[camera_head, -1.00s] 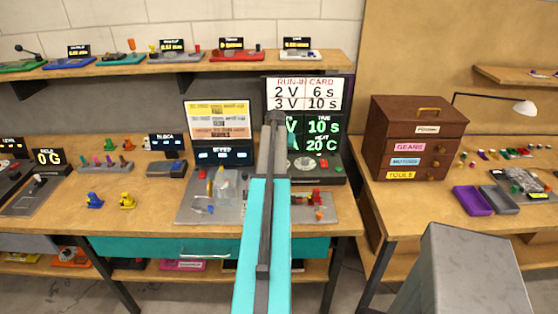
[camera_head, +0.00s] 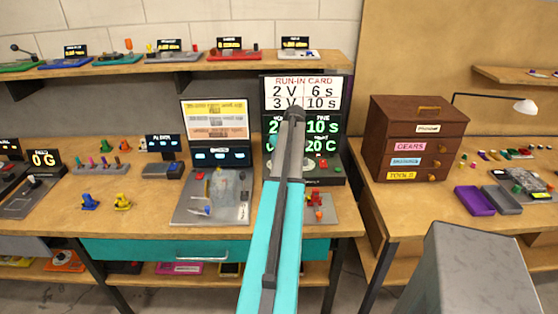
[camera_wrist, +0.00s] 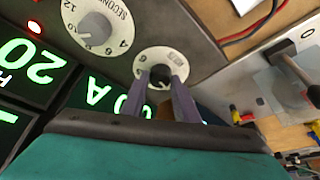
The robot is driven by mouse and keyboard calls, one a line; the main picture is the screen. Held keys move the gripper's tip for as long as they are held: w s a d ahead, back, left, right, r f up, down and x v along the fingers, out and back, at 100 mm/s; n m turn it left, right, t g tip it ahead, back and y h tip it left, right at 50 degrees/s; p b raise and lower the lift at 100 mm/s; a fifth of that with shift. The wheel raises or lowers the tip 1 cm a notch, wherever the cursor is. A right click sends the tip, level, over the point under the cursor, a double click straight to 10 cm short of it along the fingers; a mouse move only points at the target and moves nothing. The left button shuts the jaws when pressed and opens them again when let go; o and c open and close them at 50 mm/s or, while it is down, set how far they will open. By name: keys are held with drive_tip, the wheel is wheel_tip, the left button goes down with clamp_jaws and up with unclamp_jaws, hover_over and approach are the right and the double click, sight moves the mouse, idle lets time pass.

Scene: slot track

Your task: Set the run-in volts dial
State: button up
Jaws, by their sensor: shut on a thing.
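The volts dial (camera_wrist: 168,57) is a round white plate with a dark knob in the lower part of the test rig's sloping panel in the wrist view. My gripper (camera_wrist: 164,80) has both grey fingers shut on the knob. The fingers cover much of the knob and part of the scale, so its setting cannot be read. The seconds dial (camera_wrist: 97,26) has a grey knob and lies to the left. The run-in card (camera_head: 302,93) shows 2 V 6 s and 3 V 10 s.
The green readout (camera_head: 322,127) shows 10 s and 20 C; its volts figure is partly behind my arm, with a 2 visible. A red lamp (camera_wrist: 34,27) glows on the panel. Red and black wires (camera_wrist: 250,30) run nearby.

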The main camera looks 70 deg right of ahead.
drive_tip(key=shift+d+n+y+b, duration=0.1)
drive_tip(key=shift+n+y+b, duration=0.3)
drive_tip(key=shift+n, duration=0.6)
drive_tip(key=o, duration=1)
drive_tip(key=shift+o, duration=0.2)
drive_tip(key=shift+r, duration=0.1)
drive_tip(key=shift+s+r, duration=0.25)
drive_tip(key=shift+r, duration=0.2)
drive_tip(key=b+v, duration=0.2)
drive_tip(key=v, duration=1)
drive_tip(key=shift+s+r+b, duration=0.2)
drive_tip(key=shift+r+b, duration=0.05)
drive_tip(key=shift+b, duration=0.15)
